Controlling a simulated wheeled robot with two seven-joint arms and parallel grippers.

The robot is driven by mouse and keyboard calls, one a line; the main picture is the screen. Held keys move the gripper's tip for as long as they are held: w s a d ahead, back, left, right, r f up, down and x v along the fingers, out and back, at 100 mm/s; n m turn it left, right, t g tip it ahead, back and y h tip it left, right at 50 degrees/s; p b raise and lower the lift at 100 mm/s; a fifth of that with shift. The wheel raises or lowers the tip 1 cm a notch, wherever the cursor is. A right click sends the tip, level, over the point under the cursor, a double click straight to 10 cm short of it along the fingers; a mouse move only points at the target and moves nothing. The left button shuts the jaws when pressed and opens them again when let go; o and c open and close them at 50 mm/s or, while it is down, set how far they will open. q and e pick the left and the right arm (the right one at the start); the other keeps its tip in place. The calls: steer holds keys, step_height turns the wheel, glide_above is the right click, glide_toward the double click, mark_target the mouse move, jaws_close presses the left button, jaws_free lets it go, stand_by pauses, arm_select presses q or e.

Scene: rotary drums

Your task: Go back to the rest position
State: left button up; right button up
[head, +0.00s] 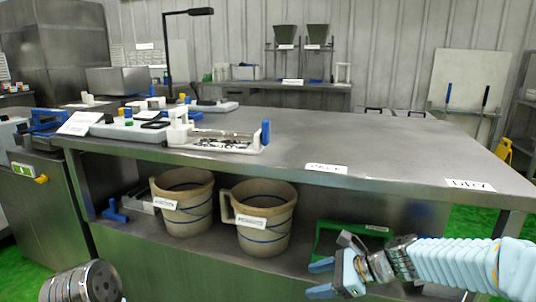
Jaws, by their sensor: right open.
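My right gripper (319,279) is in the lower right of the head view, with its arm coming in from the right. Its two light blue fingers are apart and I see nothing between them. It is in front of the lower shelf, close to a green tray (325,240) as seen here, and partly covers it. I cannot tell whether they touch. My left gripper does not show.
A long metal table (380,147) fills the middle, its top mostly clear at right. Two beige buckets (185,208) (262,222) stand on its lower shelf. A white device (215,139) sits at the table's left. A ribbed metal cylinder (80,283) shows at bottom left.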

steer(key=s+d+f+n+g+h, duration=0.1)
steer(key=s+f+n+g+h, duration=0.2)
steer(key=f, duration=1.3)
steer(key=s+a+f+n+h, duration=0.1)
steer(key=s+f+n+h, duration=0.2)
steer(key=s+f+n, duration=1.1)
steer(key=s+f, duration=0.3)
steer(key=f, duration=0.2)
steer(key=shift+s+f+n, duration=0.3)
steer(key=shift+f+n, duration=0.05)
steer(key=shift+n, duration=0.05)
